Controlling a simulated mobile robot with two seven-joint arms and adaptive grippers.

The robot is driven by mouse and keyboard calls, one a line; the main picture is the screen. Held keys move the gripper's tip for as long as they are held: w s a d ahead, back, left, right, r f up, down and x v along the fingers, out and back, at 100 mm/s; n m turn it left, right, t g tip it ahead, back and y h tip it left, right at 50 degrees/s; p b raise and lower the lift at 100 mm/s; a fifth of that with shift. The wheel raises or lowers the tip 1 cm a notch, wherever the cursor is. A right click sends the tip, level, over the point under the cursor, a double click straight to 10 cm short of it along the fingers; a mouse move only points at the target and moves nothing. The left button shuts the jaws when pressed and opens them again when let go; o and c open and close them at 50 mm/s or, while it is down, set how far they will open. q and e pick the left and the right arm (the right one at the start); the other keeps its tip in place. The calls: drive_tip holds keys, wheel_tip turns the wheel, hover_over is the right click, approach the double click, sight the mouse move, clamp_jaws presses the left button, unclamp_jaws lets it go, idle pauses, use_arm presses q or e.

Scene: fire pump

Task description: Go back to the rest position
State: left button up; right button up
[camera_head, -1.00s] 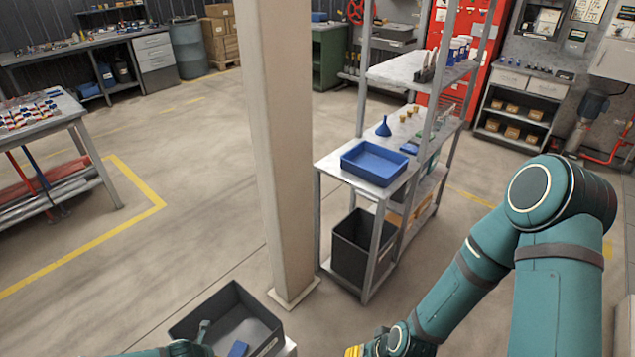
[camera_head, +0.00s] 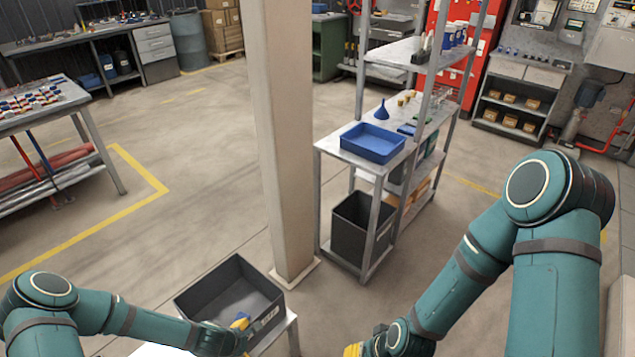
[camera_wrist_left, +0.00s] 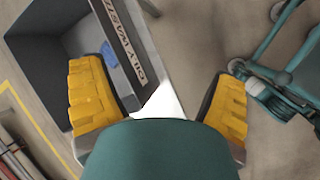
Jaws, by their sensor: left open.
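My left arm comes in from the lower left in the head view. Its gripper (camera_head: 240,326) is at the near edge of a dark grey bin, with a yellow finger showing. In the left wrist view my left gripper (camera_wrist_left: 165,100) has its two yellow fingers wide apart, with nothing between them. My right arm comes in from the right; only a bit of yellow at its end (camera_head: 353,350) shows at the bottom edge, and its fingers are cut off.
The dark grey bin (camera_head: 205,284), lettered "OILY WASTE" in the wrist view (camera_wrist_left: 113,22), stands on a light surface (camera_head: 285,335) with something blue inside. A beige pillar (camera_head: 285,150) rises behind it. A metal shelf holds a blue tray (camera_head: 373,143). Open floor (camera_head: 150,240) lies left.

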use_arm(q)
drive_tip(key=s+d+r+m+g+b, duration=0.1)
drive_tip(key=s+d+r+m+b, duration=0.2)
drive_tip(key=m, duration=0.6)
drive_tip(key=s+d+r+m+g+b, duration=0.1)
drive_tip(key=s+d+r+m, duration=0.3)
drive_tip(key=m, duration=0.6)
drive_tip(key=s+d+b, duration=0.1)
drive_tip(key=s+d, duration=0.1)
drive_tip(key=s, duration=0.1)
drive_tip(key=shift+s+d+g+h+b, duration=0.4)
